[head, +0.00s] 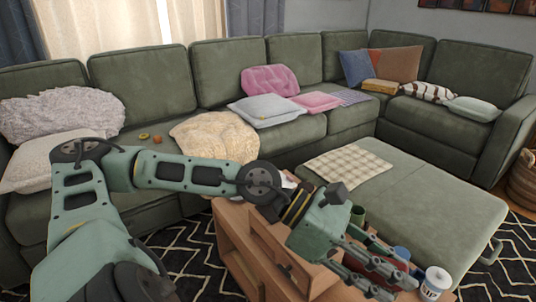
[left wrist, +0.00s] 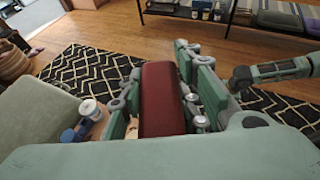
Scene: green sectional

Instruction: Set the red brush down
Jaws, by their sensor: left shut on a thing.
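My left gripper (head: 392,280) is above the wooden table (head: 232,225) in the head view. Its fingers point toward the lower right. It is shut on the red brush (left wrist: 162,100), which shows as a dark red block between the finger pads in the left wrist view. In the head view the fingers mostly cover the brush. I cannot tell whether the brush touches the tabletop.
A white jar (head: 437,281) and a blue cup (head: 402,253) stand close to my left gripper. A green ottoman (head: 420,210) with a checked cloth (head: 347,167) is just beyond the table. The green sectional (head: 150,85) runs along the back. The patterned rug (head: 510,262) is open floor.

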